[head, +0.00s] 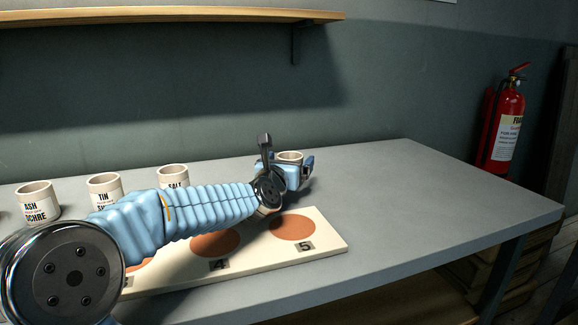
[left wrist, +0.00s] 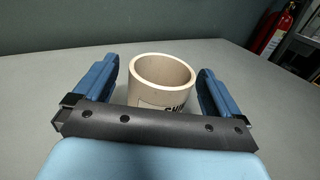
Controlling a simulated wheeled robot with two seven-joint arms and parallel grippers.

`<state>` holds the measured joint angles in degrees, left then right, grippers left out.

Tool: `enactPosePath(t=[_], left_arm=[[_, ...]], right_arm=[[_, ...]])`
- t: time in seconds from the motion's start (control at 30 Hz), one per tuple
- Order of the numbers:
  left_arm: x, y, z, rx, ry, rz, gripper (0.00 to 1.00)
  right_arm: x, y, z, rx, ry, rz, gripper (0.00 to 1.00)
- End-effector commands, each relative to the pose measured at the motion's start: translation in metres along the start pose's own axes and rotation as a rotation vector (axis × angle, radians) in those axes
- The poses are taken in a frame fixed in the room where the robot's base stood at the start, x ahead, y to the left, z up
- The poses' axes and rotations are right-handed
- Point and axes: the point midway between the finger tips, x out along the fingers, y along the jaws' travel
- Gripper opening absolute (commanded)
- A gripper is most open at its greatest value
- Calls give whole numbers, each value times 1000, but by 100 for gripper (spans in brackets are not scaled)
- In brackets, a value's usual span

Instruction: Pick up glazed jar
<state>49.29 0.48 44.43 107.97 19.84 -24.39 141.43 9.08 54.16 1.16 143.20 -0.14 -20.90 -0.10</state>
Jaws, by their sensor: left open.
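A cream jar (head: 290,156) stands on the grey table at the far end of my left arm, with most of its body hidden by the gripper in the head view. My left gripper (head: 288,172) is open, with its fingers on either side of this jar. In the left wrist view the jar (left wrist: 160,86) sits upright between the two blue fingers (left wrist: 156,72), with visible gaps beside it. My right gripper is not in view.
Similar labelled jars stand to the left: ASH OCHRE (head: 38,203), TIN (head: 104,188) and SALT (head: 173,177). A board with numbered brown discs (head: 325,241) lies under my forearm. A wooden shelf (head: 160,15) hangs above. The table's right side is clear.

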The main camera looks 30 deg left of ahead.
Motion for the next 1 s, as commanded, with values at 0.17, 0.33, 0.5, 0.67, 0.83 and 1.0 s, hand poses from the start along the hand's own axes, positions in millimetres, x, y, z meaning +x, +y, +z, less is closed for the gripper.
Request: enactPosePath(t=[0.17, 0.33, 0.5, 0.67, 0.83, 1.0], left_arm=[[22, -1, 2, -2, 1, -3, 98], [27, 0, 0, 2, -1, -1, 98], [26, 0, 0, 2, -1, -1, 92], [26, 0, 0, 2, -1, -1, 68], [26, 0, 0, 2, -1, -1, 42], [26, 0, 1, 2, -1, -1, 38]], right_arm=[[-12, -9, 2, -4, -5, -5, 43], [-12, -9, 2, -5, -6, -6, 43], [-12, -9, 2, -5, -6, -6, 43], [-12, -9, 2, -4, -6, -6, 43], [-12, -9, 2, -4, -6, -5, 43], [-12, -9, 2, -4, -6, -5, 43]])
